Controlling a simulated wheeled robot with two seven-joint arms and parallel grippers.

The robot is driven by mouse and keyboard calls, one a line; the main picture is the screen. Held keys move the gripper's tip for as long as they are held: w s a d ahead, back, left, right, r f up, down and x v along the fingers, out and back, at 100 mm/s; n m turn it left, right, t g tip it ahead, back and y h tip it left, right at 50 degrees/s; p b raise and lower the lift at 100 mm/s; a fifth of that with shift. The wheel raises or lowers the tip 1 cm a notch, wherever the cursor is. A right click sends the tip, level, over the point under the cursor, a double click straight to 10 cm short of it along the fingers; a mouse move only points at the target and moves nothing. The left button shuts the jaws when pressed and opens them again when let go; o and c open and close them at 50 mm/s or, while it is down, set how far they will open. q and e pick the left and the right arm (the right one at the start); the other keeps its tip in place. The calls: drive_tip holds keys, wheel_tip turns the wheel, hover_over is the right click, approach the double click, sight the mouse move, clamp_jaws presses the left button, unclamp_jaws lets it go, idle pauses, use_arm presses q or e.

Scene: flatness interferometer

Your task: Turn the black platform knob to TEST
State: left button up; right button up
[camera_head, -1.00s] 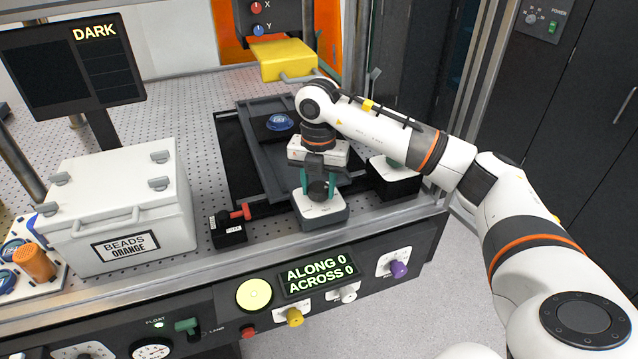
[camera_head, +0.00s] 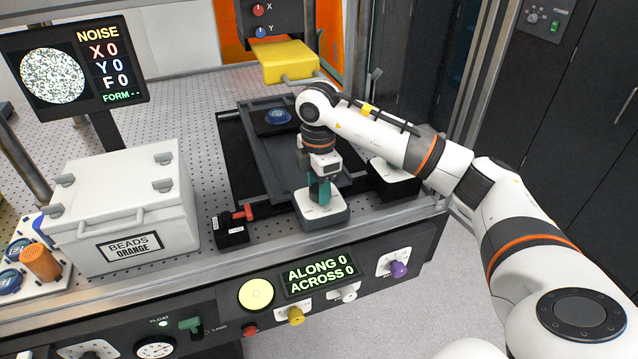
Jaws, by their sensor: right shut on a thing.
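The black platform knob sits on a white-topped block (camera_head: 322,212) at the front of the table. My right gripper (camera_head: 319,196) points down over this block and is shut on the knob, which its green-tipped fingers mostly hide. The gripper's body is turned so that it shows narrow from here. The marks on the block are too small to read. The screen (camera_head: 76,72) at the upper left shows a speckled disc, NOISE, X 0, Y 0, F 0 and FORM --. My left gripper is not in the view.
A dark platform (camera_head: 270,160) with a blue-topped disc (camera_head: 278,116) lies behind the gripper. A red-handled block (camera_head: 230,228) stands left of the knob block, then a white box (camera_head: 125,205) marked BEADS ORANGE. The front panel (camera_head: 318,277) reads ALONG 0, ACROSS 0.

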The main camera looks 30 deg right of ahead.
drive_tip(key=shift+w+r+m, duration=0.1)
drive_tip(key=shift+r+m, duration=0.05)
drive_tip(key=shift+m, duration=0.85)
drive_tip(key=o, duration=1)
wheel_tip(320, 180, up, 7)
drive_tip(key=shift+r+b, duration=0.1)
drive_tip(key=shift+b, duration=0.5)
wheel_tip(320, 180, up, 5)
drive_tip(key=shift+f+p, duration=0.2)
drive_tip(key=shift+p, duration=0.25)
